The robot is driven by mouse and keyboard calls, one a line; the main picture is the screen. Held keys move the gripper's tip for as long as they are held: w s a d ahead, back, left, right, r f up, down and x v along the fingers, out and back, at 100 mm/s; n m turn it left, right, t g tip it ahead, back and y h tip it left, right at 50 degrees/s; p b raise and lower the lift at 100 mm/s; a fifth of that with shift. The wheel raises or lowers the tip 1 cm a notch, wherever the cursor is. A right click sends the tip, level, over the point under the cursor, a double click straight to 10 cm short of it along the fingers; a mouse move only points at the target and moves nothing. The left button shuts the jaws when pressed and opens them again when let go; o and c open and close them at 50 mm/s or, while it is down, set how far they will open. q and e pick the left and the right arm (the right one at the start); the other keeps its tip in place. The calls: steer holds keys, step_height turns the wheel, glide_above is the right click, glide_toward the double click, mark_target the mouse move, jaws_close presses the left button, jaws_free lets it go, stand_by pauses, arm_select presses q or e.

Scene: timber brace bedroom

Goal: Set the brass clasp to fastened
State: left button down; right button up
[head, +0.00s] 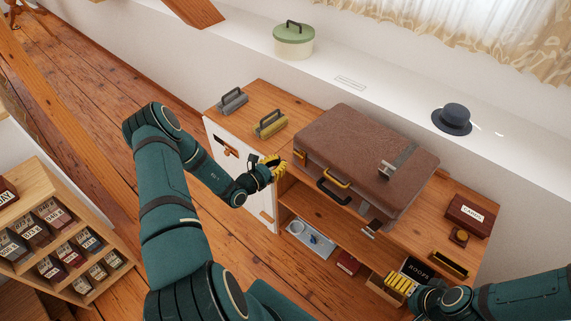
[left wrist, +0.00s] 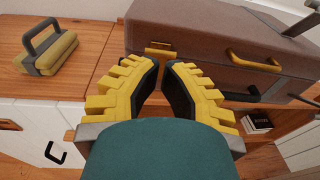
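A brown suitcase (head: 365,150) lies closed-looking on the wooden cabinet top (head: 265,98). In the left wrist view a small brass clasp (left wrist: 160,49) sits on the suitcase's front left, just past my fingertips. A curved brass piece (head: 336,178) stands to its right on the front, above a dark handle (head: 333,193); it also shows in the left wrist view (left wrist: 254,62). My left gripper (head: 280,164) is empty, its fingers a little apart, at the suitcase's front left corner. My right gripper (head: 392,284) is by a small open drawer; its fingertips are unclear.
A grey metal strap (head: 402,158) lies over the suitcase's right side, with a plate hanging in front. A red box (head: 469,215) stands right. Shelves below hold a tray (head: 310,240).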

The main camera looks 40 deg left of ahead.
arm_select(q)
steer(key=s+a+r, duration=0.1)
steer(key=s+r, duration=0.3)
steer(key=s, duration=0.2)
steer(key=shift+a, duration=0.3)
steer(key=shift+s+r, duration=0.1)
steer(key=shift+s, duration=0.05)
steer(key=shift+d, duration=0.1)
steer(key=s+d+f+m+g+h+b, duration=0.1)
steer(key=d+f+m+g+h, duration=0.2)
steer(key=d, duration=0.4)
steer(key=s+d+f+m+g+h+b, duration=0.1)
steer(key=d+m+g+h, duration=0.25)
steer(key=d, duration=0.45)
steer(key=s+d+f+m+g+y+b, duration=0.2)
steer(key=s+d+f+m+g+b, duration=0.45)
steer(key=s+d+m+g, duration=0.7)
steer(key=w+d+f+m+t+y+b, duration=0.1)
steer(key=w+d+f+m+t+y, duration=0.1)
steer(key=m, duration=1)
steer(key=w+f+t+y, duration=0.1)
steer(key=w+t, duration=0.1)
steer(key=t, duration=0.1)
steer(key=shift+w+d+f+y, duration=0.2)
steer(key=shift+d+f+y, duration=0.05)
steer(key=shift+f+y, duration=0.1)
